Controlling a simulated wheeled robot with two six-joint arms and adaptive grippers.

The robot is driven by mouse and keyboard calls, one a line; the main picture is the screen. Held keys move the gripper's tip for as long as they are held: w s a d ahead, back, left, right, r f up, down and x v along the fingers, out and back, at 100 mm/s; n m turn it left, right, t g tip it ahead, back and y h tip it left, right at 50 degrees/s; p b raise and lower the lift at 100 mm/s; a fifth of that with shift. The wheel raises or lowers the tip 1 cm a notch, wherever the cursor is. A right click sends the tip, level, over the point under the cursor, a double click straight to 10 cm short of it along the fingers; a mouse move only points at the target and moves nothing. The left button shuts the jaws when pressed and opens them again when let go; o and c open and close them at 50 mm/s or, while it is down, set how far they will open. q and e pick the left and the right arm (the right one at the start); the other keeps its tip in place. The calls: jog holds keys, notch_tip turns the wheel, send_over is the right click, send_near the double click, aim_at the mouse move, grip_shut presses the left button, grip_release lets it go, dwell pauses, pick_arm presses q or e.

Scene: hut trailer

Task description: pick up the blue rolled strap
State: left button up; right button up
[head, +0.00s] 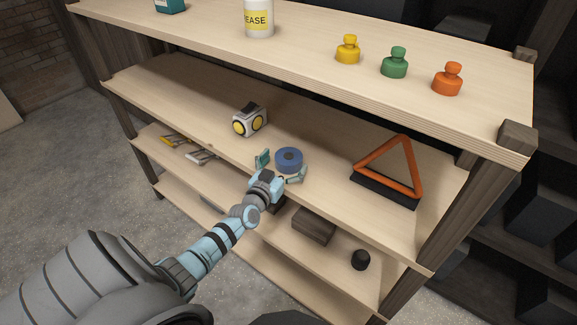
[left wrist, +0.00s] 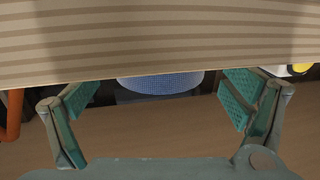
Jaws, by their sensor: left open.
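The blue rolled strap (head: 289,159) is a round roll with a dark centre, lying on the middle shelf (head: 330,135). My left gripper (head: 282,169) is open at the shelf's front edge, with its teal fingers on either side of the roll's near side. In the left wrist view the strap (left wrist: 160,84) shows between the two open fingers (left wrist: 160,98), a little beyond them. Its upper part there is hidden behind a striped wooden board edge. Whether either finger touches the strap I cannot tell. My right gripper is not in view.
A yellow-and-white device (head: 249,119) stands left of the strap, and an orange warning triangle (head: 391,168) stands to the right. Lower shelves hold a brown block (head: 313,226) and a black cylinder (head: 361,260).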

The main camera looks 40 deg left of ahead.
pick_arm(q)
jog(key=shift+x, duration=0.75)
jog(key=c, duration=1.4)
